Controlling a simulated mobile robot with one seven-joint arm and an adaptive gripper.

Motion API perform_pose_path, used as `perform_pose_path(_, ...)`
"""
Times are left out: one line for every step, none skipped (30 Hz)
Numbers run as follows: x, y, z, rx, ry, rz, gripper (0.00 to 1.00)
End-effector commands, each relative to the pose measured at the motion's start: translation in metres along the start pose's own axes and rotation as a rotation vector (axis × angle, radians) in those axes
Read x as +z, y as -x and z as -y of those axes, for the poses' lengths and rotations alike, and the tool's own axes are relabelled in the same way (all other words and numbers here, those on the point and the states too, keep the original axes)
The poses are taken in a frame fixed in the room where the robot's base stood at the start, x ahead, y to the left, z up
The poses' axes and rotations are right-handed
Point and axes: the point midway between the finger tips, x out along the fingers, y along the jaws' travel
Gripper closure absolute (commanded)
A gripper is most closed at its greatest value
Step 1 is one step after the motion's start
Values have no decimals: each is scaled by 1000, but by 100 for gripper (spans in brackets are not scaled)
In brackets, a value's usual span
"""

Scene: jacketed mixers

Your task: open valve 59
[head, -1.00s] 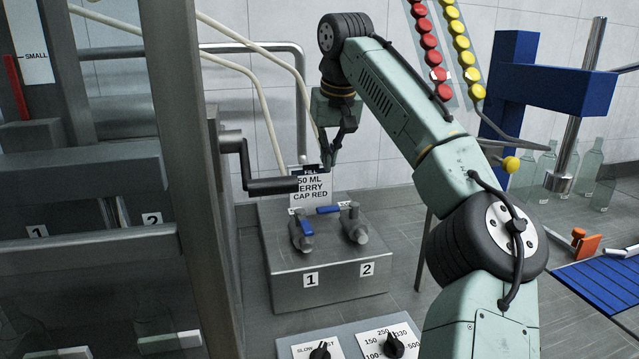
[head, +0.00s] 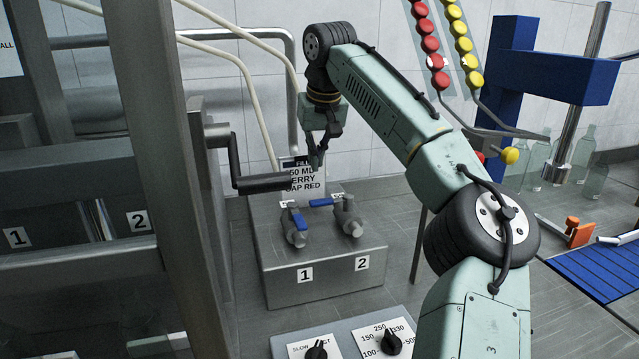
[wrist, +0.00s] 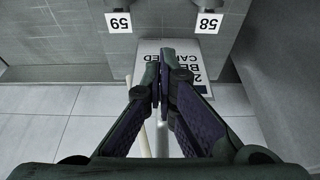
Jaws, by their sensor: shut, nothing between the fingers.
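A white tag 59 (wrist: 118,22) and a white tag 58 (wrist: 207,22) are on a grey surface at the top of the wrist view. Dark fittings above them are mostly cut off by the frame edge, so the valve and its handle position cannot be made out. I find no 59 tag in the head view. My gripper (wrist: 162,70) is shut and empty, apart from the tags. In the head view my gripper (head: 317,158) points down by the fill sign, behind a dark crank.
A grey block (head: 325,275) carries two blue-handled valves tagged 1 (head: 295,225) and 2 (head: 347,215). The crank (head: 262,182) and a grey post (head: 155,130) stand left. The fill sign (head: 305,182) is behind. Dial panels (head: 345,335) are in front.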

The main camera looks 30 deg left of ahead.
Motion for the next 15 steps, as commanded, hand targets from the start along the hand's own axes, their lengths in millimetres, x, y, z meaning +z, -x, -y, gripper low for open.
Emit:
perform_pose_path(0, -10, -1, 2, 0, 3, 100)
perform_pose_path(1, -16, -1, 2, 0, 4, 100)
perform_pose_path(0, -25, -1, 2, 1, 4, 100)
perform_pose_path(0, -32, -1, 1, 0, 3, 100)
perform_pose_path(1, -38, -1, 1, 0, 4, 100)
perform_pose_path(0, -46, -1, 2, 0, 3, 100)
perform_pose_path(0, -53, -1, 2, 0, 2, 100)
perform_pose_path(0, -59, -1, 1, 0, 4, 100)
perform_pose_path(3, -60, -2, 3, 1, -1, 100)
perform_pose_path(8, -56, -2, 5, 2, -2, 100)
perform_pose_path(12, -55, -3, 4, 0, -2, 100)
perform_pose_path(16, -54, -3, 4, 0, -2, 100)
perform_pose_path(20, -54, -2, 3, 0, 0, 100)
perform_pose_path(23, -52, -2, 3, 0, 0, 100)
perform_pose_path(26, -50, -2, 4, -1, -2, 100)
